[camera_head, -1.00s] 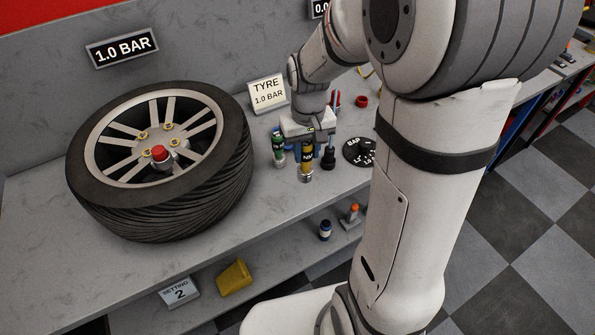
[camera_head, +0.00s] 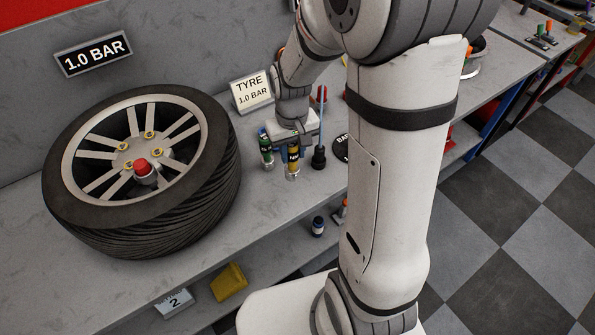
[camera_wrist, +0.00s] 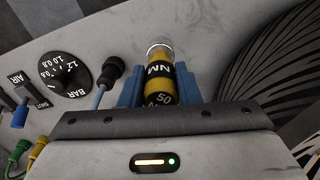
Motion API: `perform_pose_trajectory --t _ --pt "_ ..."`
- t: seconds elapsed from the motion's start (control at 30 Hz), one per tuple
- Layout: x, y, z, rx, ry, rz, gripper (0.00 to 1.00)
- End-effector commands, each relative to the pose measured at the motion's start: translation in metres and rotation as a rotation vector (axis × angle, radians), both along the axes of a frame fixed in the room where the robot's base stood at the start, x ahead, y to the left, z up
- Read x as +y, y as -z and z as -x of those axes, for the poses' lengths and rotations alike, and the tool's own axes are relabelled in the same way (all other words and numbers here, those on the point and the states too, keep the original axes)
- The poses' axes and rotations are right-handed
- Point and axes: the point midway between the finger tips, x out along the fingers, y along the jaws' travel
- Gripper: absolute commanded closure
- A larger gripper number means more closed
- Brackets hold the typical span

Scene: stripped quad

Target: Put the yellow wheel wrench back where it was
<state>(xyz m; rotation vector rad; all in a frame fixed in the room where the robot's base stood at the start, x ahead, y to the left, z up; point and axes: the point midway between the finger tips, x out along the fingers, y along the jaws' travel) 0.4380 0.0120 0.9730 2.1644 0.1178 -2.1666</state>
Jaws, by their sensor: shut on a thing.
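The yellow wheel wrench (camera_head: 292,164) is a short yellow tool with a black "NM" band and a metal socket end. In the head view it points socket-down under my gripper (camera_head: 293,146), over the bench near its front edge. In the wrist view the wrench (camera_wrist: 158,83) sits between the two blue fingers of my gripper (camera_wrist: 157,92), which is shut on it. Its upper end is hidden by the gripper. I cannot tell whether its socket touches the bench.
A green-banded tool (camera_head: 266,150) is close left of the wrench, a black-ended blue rod (camera_head: 319,155) close right. The tyre (camera_head: 205,185) fills the bench's left. A black BAR dial (camera_wrist: 64,74) is nearby.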

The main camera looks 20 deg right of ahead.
Motion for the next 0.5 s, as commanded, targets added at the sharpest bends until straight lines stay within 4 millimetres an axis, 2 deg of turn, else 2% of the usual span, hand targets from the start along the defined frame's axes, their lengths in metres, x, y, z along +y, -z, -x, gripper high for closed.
perform_pose_trajectory --t 0.1,0.5 --pt "0.001 0.018 0.000 0.002 -0.001 0.000 0.98" --pt "0.001 0.060 0.000 0.000 -0.003 0.000 0.98"
